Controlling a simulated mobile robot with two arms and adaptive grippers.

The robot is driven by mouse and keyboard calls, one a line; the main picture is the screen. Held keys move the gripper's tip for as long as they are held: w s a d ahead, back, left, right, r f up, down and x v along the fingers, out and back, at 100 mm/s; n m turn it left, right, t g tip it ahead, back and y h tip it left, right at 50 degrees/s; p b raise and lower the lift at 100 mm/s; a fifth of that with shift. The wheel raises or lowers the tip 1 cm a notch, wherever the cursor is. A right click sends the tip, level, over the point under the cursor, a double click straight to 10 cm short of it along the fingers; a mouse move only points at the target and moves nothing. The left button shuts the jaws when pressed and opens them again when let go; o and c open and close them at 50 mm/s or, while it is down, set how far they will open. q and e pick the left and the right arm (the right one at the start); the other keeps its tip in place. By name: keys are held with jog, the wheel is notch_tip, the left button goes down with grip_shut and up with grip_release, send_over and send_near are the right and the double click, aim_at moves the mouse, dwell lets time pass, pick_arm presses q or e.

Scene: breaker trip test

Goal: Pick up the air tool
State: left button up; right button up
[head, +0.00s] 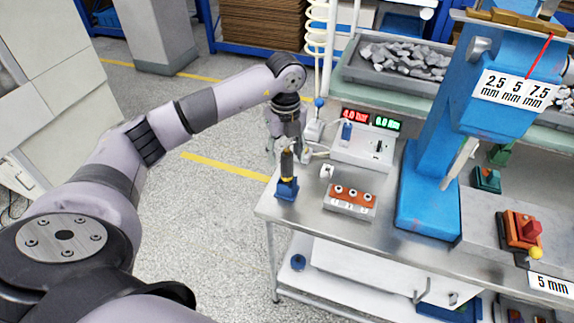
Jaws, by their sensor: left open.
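What looks like the air tool (288,164), dark with a yellow band, stands upright in a blue holder (287,189) at the left corner of the steel table. My left gripper (285,148) points down at the table's left end, with its fingers apart. It appears just above and behind the tool's top; I cannot tell whether they touch. The gripper holds nothing that I can see. My right gripper is out of view.
A white box with red and green displays (374,121) stands right of the gripper. An orange block with knobs (350,195) sits nearby on the table (320,222). A tall blue press (430,195) stands further right. A coiled hose (316,35) hangs behind.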

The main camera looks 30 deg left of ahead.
aim_at(287, 167)
pick_arm(q)
jog(key=shift+f, duration=0.35)
jog(key=f+p, duration=0.2)
jog(key=f, duration=0.1)
jog(key=shift+d+f, duration=0.2)
jog(key=shift+f, duration=0.6)
grip_shut()
